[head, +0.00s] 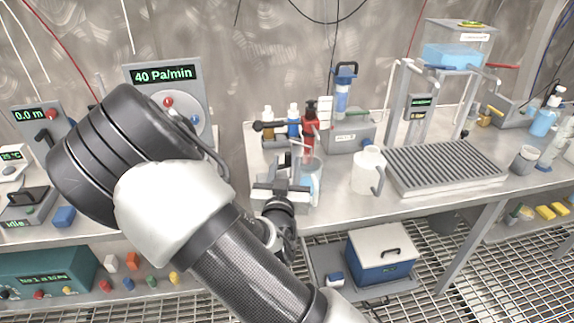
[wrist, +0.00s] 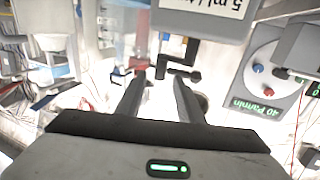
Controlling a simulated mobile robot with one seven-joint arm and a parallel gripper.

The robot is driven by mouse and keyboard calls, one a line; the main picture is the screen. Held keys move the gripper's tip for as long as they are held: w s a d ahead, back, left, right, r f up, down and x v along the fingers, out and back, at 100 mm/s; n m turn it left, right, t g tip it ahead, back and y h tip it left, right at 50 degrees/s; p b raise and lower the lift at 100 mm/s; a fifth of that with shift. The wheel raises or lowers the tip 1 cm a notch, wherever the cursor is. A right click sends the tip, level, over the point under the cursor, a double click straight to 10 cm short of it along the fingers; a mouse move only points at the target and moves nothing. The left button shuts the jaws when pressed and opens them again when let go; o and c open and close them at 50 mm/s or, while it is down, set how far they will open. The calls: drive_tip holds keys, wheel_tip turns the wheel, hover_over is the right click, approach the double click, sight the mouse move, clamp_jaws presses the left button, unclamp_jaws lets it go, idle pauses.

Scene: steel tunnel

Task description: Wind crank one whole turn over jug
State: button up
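The crank (wrist: 182,72) is a dark, stepped handle beside a grey box (wrist: 205,18) labelled "5 ml/turn", upside down in the wrist view. My gripper (wrist: 160,80) points toward it. Its two dark fingers are apart, with a pale gap between them, and the crank lies just beyond the fingertips. I see no clear contact. In the head view my gripper is over the bench, and my arm hides part of the area. A clear vessel with bluish liquid (head: 312,185) stands close right of it. A white jug with a grey handle (head: 369,172) stands farther right.
Small bottles, including a red one (head: 310,128), stand behind my gripper. A ridged grey rack (head: 447,166) is right of the white jug. A "40 Pa/min" gauge (head: 165,85) is at the left. A blue cooler (head: 382,255) sits below the bench. Bare bench shows near the front edge.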

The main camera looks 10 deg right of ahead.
drive_tip(key=shift+x, duration=0.95)
drive_tip(key=shift+c, duration=0.3)
clamp_jaws()
drive_tip(key=shift+s+m+h, duration=0.1)
drive_tip(key=shift+m+h, duration=0.2)
drive_tip(key=shift+h, duration=0.1)
